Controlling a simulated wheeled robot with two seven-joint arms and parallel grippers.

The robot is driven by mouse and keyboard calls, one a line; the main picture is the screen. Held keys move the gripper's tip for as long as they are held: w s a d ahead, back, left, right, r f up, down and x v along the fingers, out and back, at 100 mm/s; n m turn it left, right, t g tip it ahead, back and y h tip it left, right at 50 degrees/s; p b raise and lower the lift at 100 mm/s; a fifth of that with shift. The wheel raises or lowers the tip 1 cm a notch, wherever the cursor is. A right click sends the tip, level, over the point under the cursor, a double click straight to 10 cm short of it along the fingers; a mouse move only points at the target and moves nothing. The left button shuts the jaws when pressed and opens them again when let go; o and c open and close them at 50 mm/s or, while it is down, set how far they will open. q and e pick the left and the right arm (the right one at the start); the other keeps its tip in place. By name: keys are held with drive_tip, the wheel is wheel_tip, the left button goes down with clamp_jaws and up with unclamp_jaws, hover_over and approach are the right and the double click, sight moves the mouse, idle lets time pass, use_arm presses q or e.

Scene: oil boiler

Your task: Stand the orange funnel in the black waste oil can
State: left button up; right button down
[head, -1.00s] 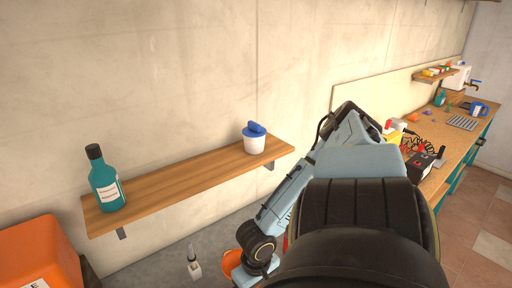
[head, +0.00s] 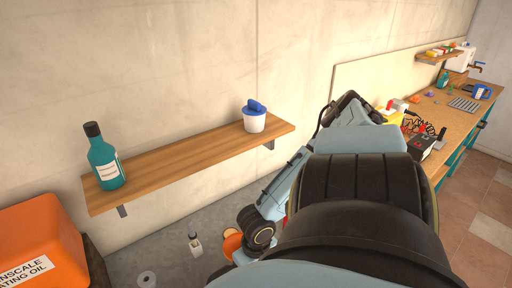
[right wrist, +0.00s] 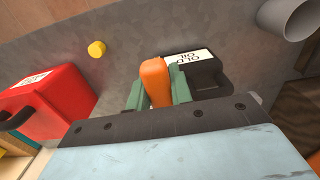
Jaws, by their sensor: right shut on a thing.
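In the right wrist view my right gripper (right wrist: 157,92) has its green fingers closed on the orange funnel (right wrist: 155,78). The black waste oil can (right wrist: 208,74), with a white "OLD OIL" label, lies just beyond and to the right of the funnel. The right finger overlaps the can in the picture; I cannot tell whether they touch or whether the funnel is over the can's opening. In the head view a part of the orange funnel (head: 232,244) shows beside my right arm, which hides the rest and the can. My left gripper is in neither view.
A red can (right wrist: 45,100) stands left in the wrist view, with a grey pipe (right wrist: 287,17) at upper right. The wall shelf (head: 190,160) holds a teal bottle (head: 103,160) and a blue-lidded white tub (head: 254,120). An orange tank (head: 40,240) stands at left.

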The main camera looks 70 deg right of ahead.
drive_tip(key=shift+f, duration=0.6)
drive_tip(key=c, duration=1.2)
unclamp_jaws()
drive_tip(key=shift+o, duration=0.2)
wheel_tip(320, 180, up, 14)
drive_tip(key=shift+f+p, duration=0.25)
drive_tip(key=shift+p, duration=0.15)
drive_tip(key=shift+s, duration=0.1)
